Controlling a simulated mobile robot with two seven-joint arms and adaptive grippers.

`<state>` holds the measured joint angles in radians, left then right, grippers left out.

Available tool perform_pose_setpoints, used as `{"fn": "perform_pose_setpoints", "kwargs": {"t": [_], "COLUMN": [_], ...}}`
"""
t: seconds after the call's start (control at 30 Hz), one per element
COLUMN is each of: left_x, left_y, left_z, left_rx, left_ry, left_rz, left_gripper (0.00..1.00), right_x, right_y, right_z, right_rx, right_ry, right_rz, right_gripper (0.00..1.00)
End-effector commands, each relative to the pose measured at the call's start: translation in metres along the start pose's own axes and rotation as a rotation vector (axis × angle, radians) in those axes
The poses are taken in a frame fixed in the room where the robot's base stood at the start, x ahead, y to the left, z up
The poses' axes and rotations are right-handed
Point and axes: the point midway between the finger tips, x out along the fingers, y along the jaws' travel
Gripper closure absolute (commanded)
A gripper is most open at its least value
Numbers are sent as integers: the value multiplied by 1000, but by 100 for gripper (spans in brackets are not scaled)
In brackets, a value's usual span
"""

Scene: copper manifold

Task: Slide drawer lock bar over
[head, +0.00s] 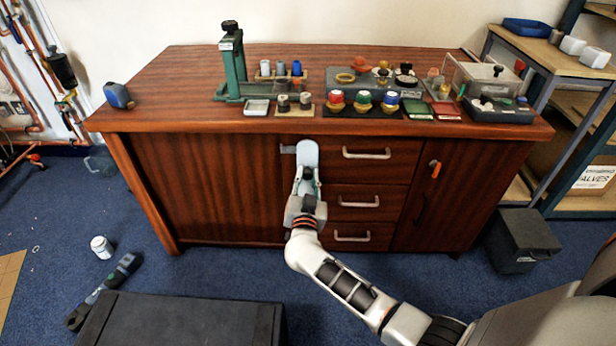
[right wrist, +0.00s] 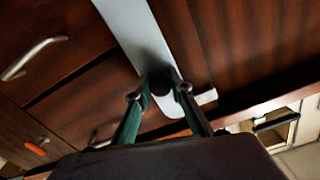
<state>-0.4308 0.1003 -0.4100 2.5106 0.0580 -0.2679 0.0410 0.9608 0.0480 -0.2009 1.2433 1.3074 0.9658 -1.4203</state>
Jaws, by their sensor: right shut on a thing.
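The light grey lock bar (head: 307,153) stands upright on the cabinet front, at the left edge of the drawer column. Its lower part is hidden behind my right gripper in the head view. My right gripper (head: 307,180) is shut on the bar's dark knob (right wrist: 160,82). In the right wrist view the two green fingers stand on either side of this knob, and the bar (right wrist: 128,22) runs diagonally behind it. A small grey bracket (head: 288,149) shows beside the bar's top. Three drawers with metal handles (head: 366,154) are closed. My left gripper is not in view.
The bench top (head: 180,85) holds a green press (head: 238,70), colored knobs and trays. A cupboard door with an orange-tagged key (head: 435,169) is right of the drawers. A black case (head: 180,322) and a dark box (head: 520,240) stand on the floor.

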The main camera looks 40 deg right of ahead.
Motion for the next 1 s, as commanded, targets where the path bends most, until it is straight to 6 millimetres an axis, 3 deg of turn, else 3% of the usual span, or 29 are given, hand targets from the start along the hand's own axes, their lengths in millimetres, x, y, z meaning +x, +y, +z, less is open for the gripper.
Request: {"fn": "perform_pose_setpoints", "kwargs": {"t": [0.23, 0.57, 0.6, 0.67, 1.0], "left_x": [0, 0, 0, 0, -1], "left_y": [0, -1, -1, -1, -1], "left_z": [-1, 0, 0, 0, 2], "left_rx": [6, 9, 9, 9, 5], "left_ry": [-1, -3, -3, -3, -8], "left_rz": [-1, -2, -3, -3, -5], "left_gripper": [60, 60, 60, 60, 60], "right_x": [0, -1, -1, -1, 0], "right_y": [-33, -39, -39, -40, -38], "right_z": [9, 10, 10, 10, 9], "right_rx": [2, 1, 1, 0, 1], "right_ry": [-3, -2, -2, -2, -2], "right_rz": [1, -5, -6, -6, -2], "right_gripper": [100, 100, 74, 62, 62]}}
